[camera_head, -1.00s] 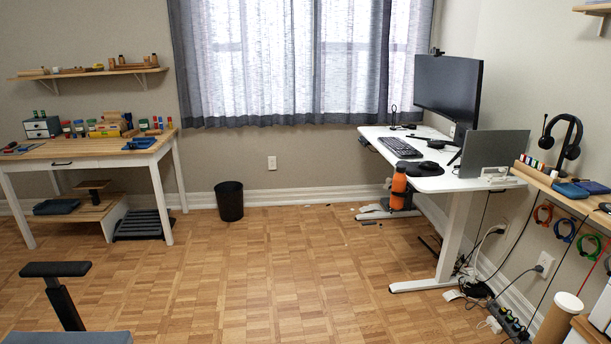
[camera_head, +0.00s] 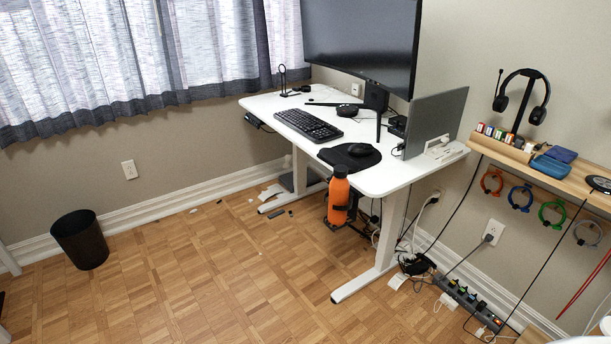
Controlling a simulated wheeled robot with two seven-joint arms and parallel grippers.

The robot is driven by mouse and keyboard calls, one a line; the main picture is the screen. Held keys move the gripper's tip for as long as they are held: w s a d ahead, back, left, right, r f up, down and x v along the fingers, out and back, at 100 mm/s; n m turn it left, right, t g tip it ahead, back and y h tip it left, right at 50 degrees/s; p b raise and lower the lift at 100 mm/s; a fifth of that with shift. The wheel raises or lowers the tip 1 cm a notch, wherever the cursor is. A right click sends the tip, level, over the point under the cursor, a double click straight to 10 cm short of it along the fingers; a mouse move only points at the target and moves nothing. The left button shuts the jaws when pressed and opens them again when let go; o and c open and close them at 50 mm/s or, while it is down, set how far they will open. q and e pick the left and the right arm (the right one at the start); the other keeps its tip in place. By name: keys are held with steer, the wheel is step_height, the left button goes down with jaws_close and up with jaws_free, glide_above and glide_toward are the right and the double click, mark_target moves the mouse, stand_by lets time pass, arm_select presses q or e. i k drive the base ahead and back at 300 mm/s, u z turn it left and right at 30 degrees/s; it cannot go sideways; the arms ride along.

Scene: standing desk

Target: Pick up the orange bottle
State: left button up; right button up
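The orange bottle (camera_head: 338,198) has a dark cap and stands upright in a black holder (camera_head: 336,223) at the front left side of the white standing desk (camera_head: 389,176). The bottle is below and beside the desktop edge, above the floor.
A monitor, keyboard (camera_head: 308,124), mouse pad and laptop (camera_head: 434,124) are on the desk. Cables and a power strip (camera_head: 468,304) lie at the right. A black bin (camera_head: 80,240) stands at the left. The wooden floor (camera_head: 215,275) before the desk is mostly clear.

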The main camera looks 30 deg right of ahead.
mark_target(339, 186)
steer(key=i, duration=2.55)
steer(key=z, duration=2.45)
